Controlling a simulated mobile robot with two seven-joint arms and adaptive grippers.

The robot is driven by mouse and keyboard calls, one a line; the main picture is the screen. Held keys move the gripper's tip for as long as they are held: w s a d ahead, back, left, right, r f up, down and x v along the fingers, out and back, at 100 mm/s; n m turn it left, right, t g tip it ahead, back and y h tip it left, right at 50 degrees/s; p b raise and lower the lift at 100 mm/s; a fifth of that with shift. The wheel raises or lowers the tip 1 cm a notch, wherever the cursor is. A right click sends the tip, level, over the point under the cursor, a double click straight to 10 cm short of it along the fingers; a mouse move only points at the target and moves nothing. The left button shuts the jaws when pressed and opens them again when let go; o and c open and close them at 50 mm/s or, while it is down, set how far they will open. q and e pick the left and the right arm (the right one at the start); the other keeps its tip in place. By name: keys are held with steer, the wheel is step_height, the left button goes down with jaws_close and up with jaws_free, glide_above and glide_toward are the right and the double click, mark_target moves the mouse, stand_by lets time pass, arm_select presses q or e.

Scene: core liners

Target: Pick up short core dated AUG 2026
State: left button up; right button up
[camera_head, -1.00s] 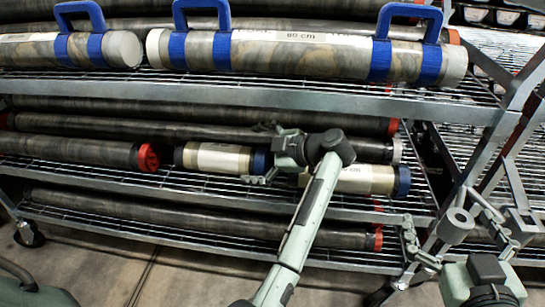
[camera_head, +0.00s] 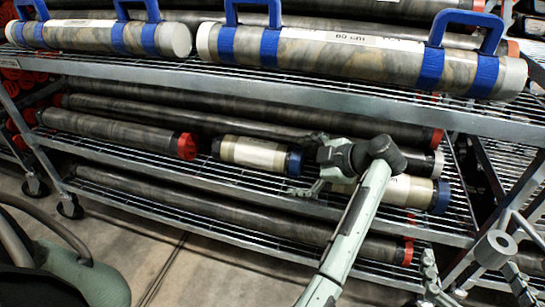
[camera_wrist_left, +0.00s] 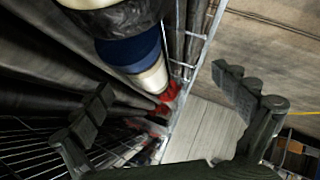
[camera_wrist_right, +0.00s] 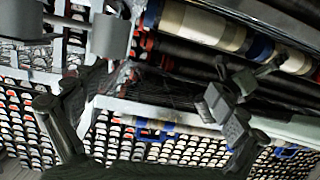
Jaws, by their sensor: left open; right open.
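Two short cores with pale labels and blue end caps lie end to end on the middle shelf. The left short core (camera_head: 252,153) is mostly clear; the right short core (camera_head: 408,190) is partly behind my left arm. No date is legible on either label. My left gripper (camera_head: 306,167) is open near the blue-capped end of the left short core. In the left wrist view a blue cap (camera_wrist_left: 130,47) shows beyond the open fingers, with nothing held. My right gripper (camera_head: 475,285) is open and empty at the lower right, in front of the rack's end; the cores show ahead in its wrist view (camera_wrist_right: 205,25).
Long dark cores with red caps (camera_head: 187,146) lie beside and behind the short ones. The upper shelf edge (camera_head: 300,93) overhangs them and carries cores with blue handles (camera_head: 350,52). A rack post stands at right. The floor (camera_head: 140,245) in front is clear.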

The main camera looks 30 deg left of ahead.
mark_target(261, 152)
arm_select(q)
steer(key=a, duration=0.2)
steer(key=w+a, duration=0.1)
steer(key=a, duration=0.2)
steer(key=w+a, duration=0.1)
steer(key=a, duration=0.2)
steer(key=shift+a+b, duration=0.2)
steer(key=shift+b, duration=0.15)
steer(key=shift+b+x, duration=0.45)
steer(key=shift+x, duration=2.3)
steer(key=shift+a+r, duration=0.1)
steer(key=shift+r, duration=0.05)
arm_select(e)
steer(key=a+r+t+y, duration=0.2)
steer(key=a+r+t, duration=0.1)
steer(key=r, duration=0.5)
steer(key=shift+s+a+r+t+y, duration=0.25)
steer(key=shift+s+a+t+y, duration=0.1)
steer(key=shift+t, duration=0.15)
